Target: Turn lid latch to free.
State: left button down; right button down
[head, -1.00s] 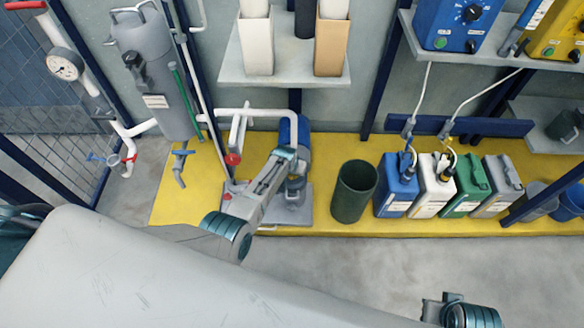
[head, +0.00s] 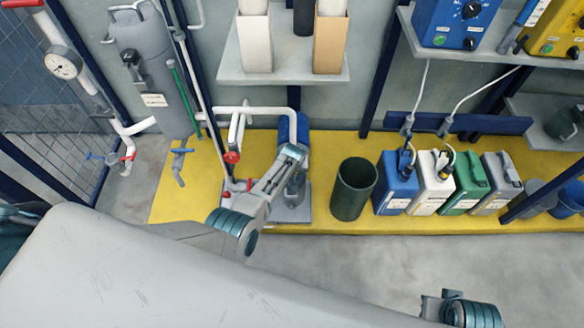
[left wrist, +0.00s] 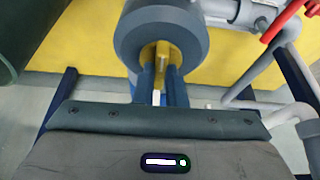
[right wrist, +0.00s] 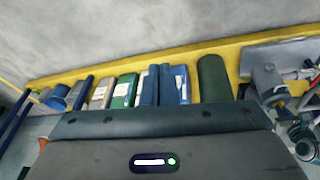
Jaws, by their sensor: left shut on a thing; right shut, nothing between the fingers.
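A round dark grey lid (left wrist: 198,38) fills the top middle of the left wrist view, with a narrow yellow latch (left wrist: 162,55) at its centre. My left gripper (left wrist: 161,82) is shut on the latch, one finger on each side. In the head view my left gripper (head: 293,158) reaches down to the pump unit, and my own wrist hides the lid and latch there. The blue pump body (head: 303,130) shows just behind it. My right gripper (right wrist: 158,80) is shut and empty, away from the pump.
Grey pipes with a red valve handle (head: 232,157) stand just left of the pump. A dark green bin (head: 353,190) stands to its right, then several canisters, including a blue one (head: 397,180). A grey tank (head: 150,70) hangs at left. The grey floor in front is clear.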

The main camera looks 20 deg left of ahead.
pick_arm(q)
jog(key=c, duration=1.5)
grip_release()
